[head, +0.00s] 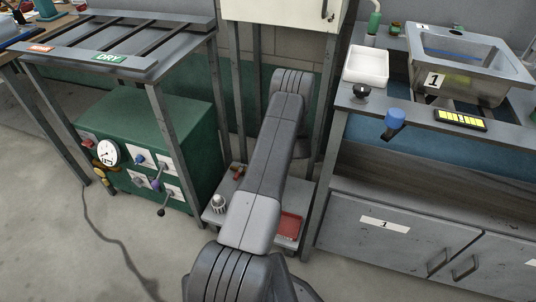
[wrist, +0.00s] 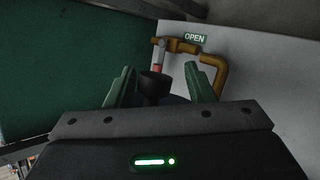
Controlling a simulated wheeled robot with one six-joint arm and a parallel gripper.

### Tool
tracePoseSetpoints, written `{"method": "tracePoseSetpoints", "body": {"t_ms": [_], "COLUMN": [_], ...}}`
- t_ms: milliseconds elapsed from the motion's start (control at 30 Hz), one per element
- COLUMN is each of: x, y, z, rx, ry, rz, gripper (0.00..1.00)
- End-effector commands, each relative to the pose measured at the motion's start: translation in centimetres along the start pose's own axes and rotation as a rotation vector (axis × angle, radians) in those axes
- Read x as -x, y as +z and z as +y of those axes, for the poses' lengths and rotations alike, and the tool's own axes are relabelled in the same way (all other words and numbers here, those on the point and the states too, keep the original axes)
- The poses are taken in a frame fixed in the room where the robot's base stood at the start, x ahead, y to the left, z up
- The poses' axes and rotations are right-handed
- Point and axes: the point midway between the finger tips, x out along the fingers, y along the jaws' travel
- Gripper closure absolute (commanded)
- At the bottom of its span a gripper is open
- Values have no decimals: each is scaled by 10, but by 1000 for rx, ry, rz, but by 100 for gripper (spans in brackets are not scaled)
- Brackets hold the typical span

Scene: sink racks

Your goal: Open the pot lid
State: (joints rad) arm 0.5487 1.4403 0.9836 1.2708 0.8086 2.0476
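My gripper (wrist: 161,80) shows in the wrist view with its two green fingers spread apart. A dark, round-topped knob-like piece (wrist: 155,84) shows between the fingers, with a gap on either side. I cannot tell whether it belongs to a pot lid. No pot or lid is clearly recognisable in either view. In the head view my own arm runs up through the middle, and my gripper is hidden there.
An orange-brown pipe (wrist: 215,72) with a red-handled valve and an OPEN sign (wrist: 195,38) are on the pale wall ahead. A green machine (head: 150,140) stands left under a DRY rack (head: 110,57). A sink (head: 470,65) is at right. A low shelf holds a red tray (head: 290,226).

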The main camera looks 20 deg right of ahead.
Motion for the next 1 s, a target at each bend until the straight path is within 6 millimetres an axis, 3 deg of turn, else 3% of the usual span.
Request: {"method": "tracePoseSetpoints", "body": {"t_ms": [333, 700, 1000], "x": [5, 62, 77], "y": [5, 5, 3], "z": [4, 3, 1], "rx": [3, 2, 2], "ry": [3, 2, 3], "rz": [-6, -7, -5], "gripper": [51, 51, 51]}}
